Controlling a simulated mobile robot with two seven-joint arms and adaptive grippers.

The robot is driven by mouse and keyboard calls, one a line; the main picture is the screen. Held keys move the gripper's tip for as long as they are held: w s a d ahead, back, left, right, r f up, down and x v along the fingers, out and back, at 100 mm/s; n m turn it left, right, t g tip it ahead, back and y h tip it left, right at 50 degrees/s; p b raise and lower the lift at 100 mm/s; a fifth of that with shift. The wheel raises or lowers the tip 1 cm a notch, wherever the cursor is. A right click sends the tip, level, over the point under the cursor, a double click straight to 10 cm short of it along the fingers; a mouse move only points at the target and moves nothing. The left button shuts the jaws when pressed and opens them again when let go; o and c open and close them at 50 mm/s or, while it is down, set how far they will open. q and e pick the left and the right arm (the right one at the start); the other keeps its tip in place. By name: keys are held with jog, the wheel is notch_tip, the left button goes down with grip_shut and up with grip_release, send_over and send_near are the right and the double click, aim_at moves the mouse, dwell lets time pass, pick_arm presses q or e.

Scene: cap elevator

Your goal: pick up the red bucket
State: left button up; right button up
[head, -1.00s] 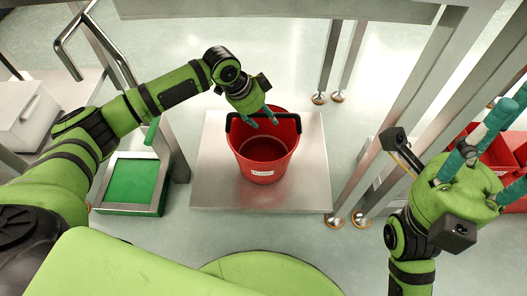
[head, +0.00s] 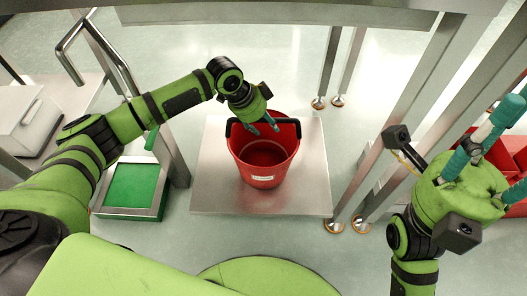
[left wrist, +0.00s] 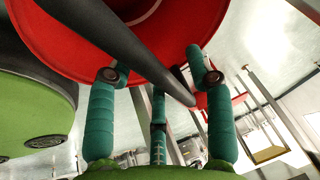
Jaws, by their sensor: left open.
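The red bucket (head: 262,172) stands upright on a metal platform (head: 212,185), with a white label on its front. Its black handle (head: 290,122) lies across the far side of the rim. My left gripper (head: 264,128) is open at the handle, fingers pointing down. In the left wrist view the handle (left wrist: 128,50) passes between the teal fingers (left wrist: 158,85), with the red bucket (left wrist: 75,30) behind it. I cannot tell whether the fingers touch it. My right gripper (head: 507,148) is at the right with its fingers spread, away from the bucket.
Metal posts (head: 375,165) stand right of the platform, and a metal beam (head: 280,15) crosses above its far side. A green-topped box (head: 132,187) stands to the left. Red bins (head: 515,150) are at the far right, partly behind my right gripper. The platform around the bucket is clear.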

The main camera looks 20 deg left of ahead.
pick_arm(q)
jog(key=shift+f, duration=0.1)
dwell(0.3)
grip_shut()
